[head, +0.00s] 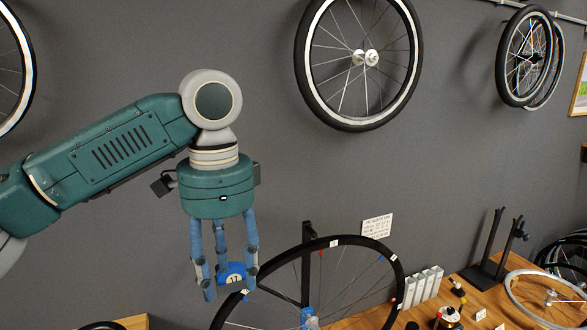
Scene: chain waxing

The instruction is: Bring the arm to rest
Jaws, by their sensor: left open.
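My left arm, in green casing with grey joints, comes in from the left in the head view. My left gripper (229,287) hangs from it with its blue-grey fingers pointing down, spread and open. A bright blue piece with a white marking (234,272) shows between the fingers; I cannot tell whether it lies behind them or touches them. The gripper shows in front of the grey wall, beside the left rim of a black wheel (388,254) with small numbered tags. My right gripper is not in view.
A wooden bench (482,304) at the lower right holds a black stand (490,262), white upright blocks (424,287), small parts and a silver rim (516,292). Wheels hang on the wall, one at the top centre (412,75).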

